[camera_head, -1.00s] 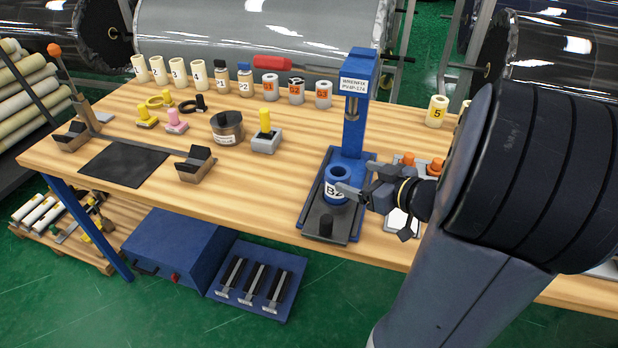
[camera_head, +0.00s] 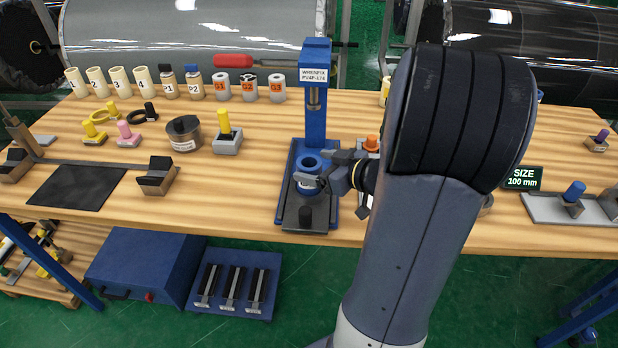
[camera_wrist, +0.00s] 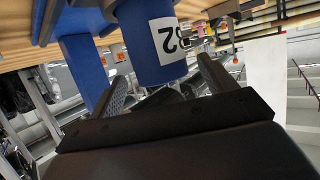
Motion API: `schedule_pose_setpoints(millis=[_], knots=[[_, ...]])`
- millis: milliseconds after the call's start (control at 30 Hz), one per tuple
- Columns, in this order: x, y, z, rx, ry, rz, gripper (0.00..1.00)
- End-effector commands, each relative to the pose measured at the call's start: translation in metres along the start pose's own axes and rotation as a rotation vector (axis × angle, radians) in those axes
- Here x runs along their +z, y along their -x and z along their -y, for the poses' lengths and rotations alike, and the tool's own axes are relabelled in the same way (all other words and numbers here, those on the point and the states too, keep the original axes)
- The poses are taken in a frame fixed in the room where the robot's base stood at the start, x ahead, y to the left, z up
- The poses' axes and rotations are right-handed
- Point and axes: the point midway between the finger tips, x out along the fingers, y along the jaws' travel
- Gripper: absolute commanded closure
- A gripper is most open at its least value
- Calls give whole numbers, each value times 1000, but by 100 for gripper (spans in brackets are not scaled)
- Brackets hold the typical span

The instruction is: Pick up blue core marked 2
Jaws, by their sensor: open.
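The blue core (camera_head: 309,163), a short hollow cylinder, stands upright on the bed of the blue press in the head view. Its white label is partly covered there by a finger. In the wrist view the blue core (camera_wrist: 140,50) appears inverted, with the white label reading 2 after a partly cut-off letter. My gripper (camera_head: 316,181) is open at the core's right and front side. In the wrist view my gripper (camera_wrist: 162,76) has one finger on each side of the core, with visible gaps; I cannot tell how deep the core sits between them.
The blue press column (camera_head: 316,118) rises right behind the core, with its head above. Several white numbered rolls (camera_head: 97,82) line the back left.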

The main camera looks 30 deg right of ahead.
Motion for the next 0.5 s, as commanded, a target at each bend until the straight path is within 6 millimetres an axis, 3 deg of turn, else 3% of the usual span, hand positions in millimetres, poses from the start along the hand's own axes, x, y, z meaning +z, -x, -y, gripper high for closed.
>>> schedule_pose_setpoints(millis=[300,500], knots=[[3,-41,3,-3,0,0,21],[3,-45,2,1,0,1,21]])
